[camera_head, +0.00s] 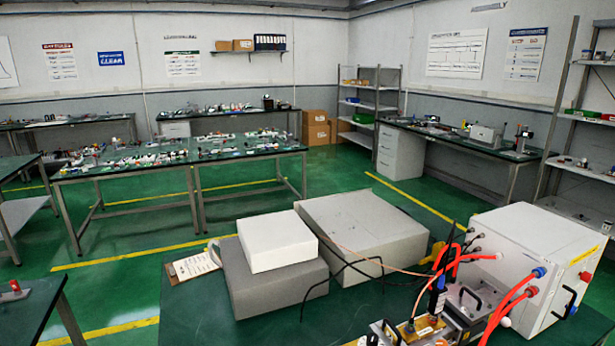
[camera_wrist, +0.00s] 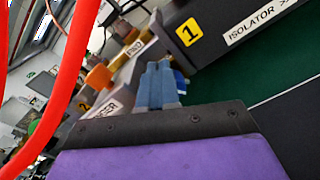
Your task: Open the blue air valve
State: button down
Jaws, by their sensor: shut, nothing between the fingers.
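In the wrist view my gripper (camera_wrist: 159,68) shows its blue-grey fingers closed together, in front of a purple body with a dark plate. A small bright blue part (camera_wrist: 181,80) shows just right of and behind the fingers, mostly hidden by them; I cannot tell if it is the air valve's handle or if the fingers touch it. In the head view the light grey generator box (camera_head: 525,250) stands at the right, with blue fittings (camera_head: 540,272) on its front. My gripper is not clearly seen there.
Red hoses (camera_wrist: 72,70) cross the wrist view's left side, near an orange knob (camera_wrist: 98,77). A dark panel labelled ISOLATOR (camera_wrist: 210,28) is close at upper right. Grey boxes (camera_head: 365,235) and a clipboard (camera_head: 193,264) lie on the green bench; its front left is clear.

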jog(key=shift+s+a+f, duration=0.1)
jog(key=shift+a, duration=0.05)
jog(key=v, duration=0.2)
jog(key=p+v, duration=0.1)
jog(key=v, duration=0.2)
jog(key=shift+d+p, duration=0.25)
jog(key=shift+p, duration=0.05)
jog(key=shift+s+d, duration=0.1)
jog(key=shift+s, duration=0.25)
